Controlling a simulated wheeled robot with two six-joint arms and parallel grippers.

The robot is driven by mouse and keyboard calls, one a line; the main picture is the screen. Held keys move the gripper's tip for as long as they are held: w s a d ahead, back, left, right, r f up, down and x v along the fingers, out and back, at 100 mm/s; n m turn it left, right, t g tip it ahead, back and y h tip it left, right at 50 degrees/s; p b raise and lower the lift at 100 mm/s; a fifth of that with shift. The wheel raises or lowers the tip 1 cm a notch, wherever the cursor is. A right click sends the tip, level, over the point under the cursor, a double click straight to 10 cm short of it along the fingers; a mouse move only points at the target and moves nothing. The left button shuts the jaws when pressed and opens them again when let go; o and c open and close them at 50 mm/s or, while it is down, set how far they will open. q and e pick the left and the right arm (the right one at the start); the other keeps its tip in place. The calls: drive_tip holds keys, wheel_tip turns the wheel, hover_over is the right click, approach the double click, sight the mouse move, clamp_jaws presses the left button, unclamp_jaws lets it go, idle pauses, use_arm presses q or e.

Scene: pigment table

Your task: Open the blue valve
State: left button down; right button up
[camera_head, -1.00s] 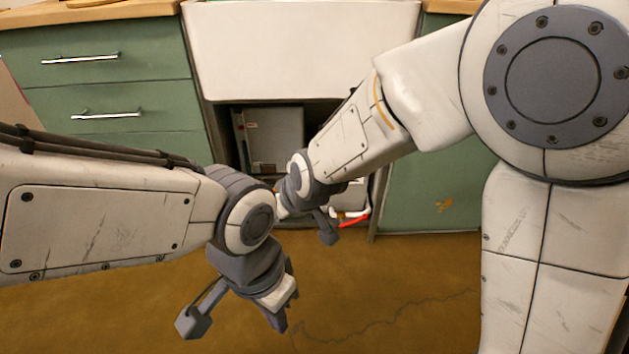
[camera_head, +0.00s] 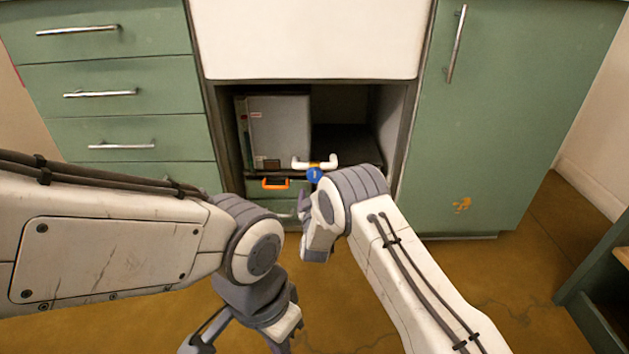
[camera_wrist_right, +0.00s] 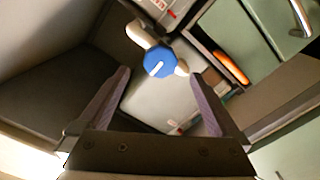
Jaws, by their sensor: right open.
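The blue valve (camera_head: 315,175) is a small round knob on a white pipe piece (camera_head: 328,162) in the open bay under the white panel. In the right wrist view the blue valve (camera_wrist_right: 158,62) shows a white line on its face, slanted. My right gripper (camera_head: 312,218) is just in front of and below the valve in the head view. In the wrist view its two fingers (camera_wrist_right: 160,76) are spread, with the valve between and beyond their tips; no contact is visible. My left gripper (camera_head: 245,340) hangs low at the left, partly cut off by the bottom edge.
A grey box (camera_head: 278,128) stands inside the bay, behind the valve. An orange handle (camera_head: 276,183) is left of the valve. Green drawers (camera_head: 120,95) flank the bay on the left, a green door (camera_head: 510,120) on the right. Open floor (camera_head: 520,270) lies at the lower right.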

sight(315, 174)
drive_tip(key=shift+w+b, duration=2.1)
drive_tip(key=shift+w, duration=1.7)
use_arm(q)
wheel_tip(315, 174, down, 5)
